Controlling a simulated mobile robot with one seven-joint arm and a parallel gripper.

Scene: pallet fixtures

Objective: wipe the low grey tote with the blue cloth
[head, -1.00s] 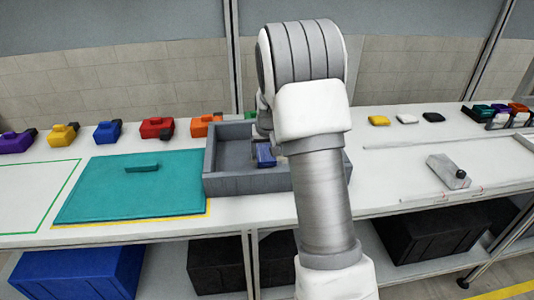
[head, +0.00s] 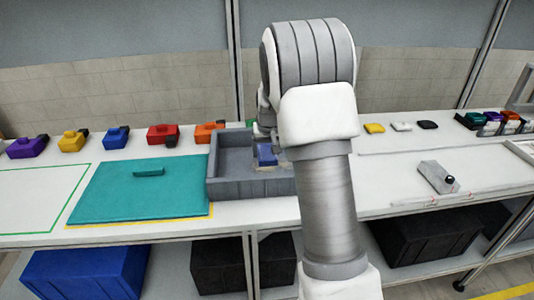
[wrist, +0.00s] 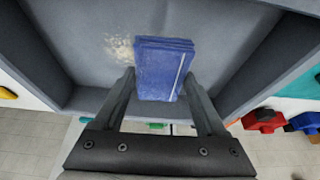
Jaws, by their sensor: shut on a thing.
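The low grey tote (head: 235,188) stands open on the bench, partly hidden behind my arm in the head view. Its floor (wrist: 80,45) fills much of the wrist view, with a pale smudge (wrist: 120,48) just left of the cloth. The blue cloth (wrist: 160,70) is a folded pad with a light stripe. It also shows inside the tote in the head view (head: 266,154). My gripper (wrist: 160,88) is shut on the blue cloth, one finger at each side, inside the tote. Whether the cloth touches the floor, I cannot tell.
A teal lid or board (head: 140,192) lies left of the tote. Purple (head: 27,147), yellow (head: 72,141), blue (head: 116,138), red (head: 162,134) and orange (head: 209,132) blocks line the back. A grey block (head: 437,177) lies right. The tote's walls surround my gripper.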

